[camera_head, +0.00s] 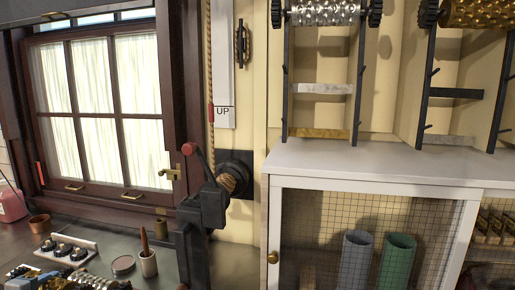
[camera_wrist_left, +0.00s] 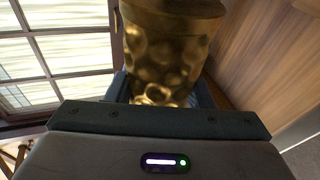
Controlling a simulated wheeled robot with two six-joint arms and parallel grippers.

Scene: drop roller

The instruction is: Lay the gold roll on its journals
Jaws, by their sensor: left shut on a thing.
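A dimpled gold roll (camera_wrist_left: 165,55) fills the upper middle of the left wrist view, with a smooth collar at its top end. My left gripper (camera_wrist_left: 160,95) is shut on it; dark jaw parts show on both sides of its lower end. Another gold roll (camera_head: 482,14) with a dark toothed wheel at its left end lies across a rack at the top right of the head view, partly cut off. I cannot make out my left gripper in the head view. The journals cannot be told clearly in either view. My right gripper is in neither view.
A silver roll (camera_head: 323,13) lies on the neighbouring rack above a white cabinet (camera_head: 370,157). A dark post with a red-knobbed lever (camera_head: 200,170) stands beside the window (camera_head: 95,90). A cup (camera_head: 148,263), tins and metal parts (camera_head: 85,281) crowd the lower-left counter. The cabinet top is mostly clear.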

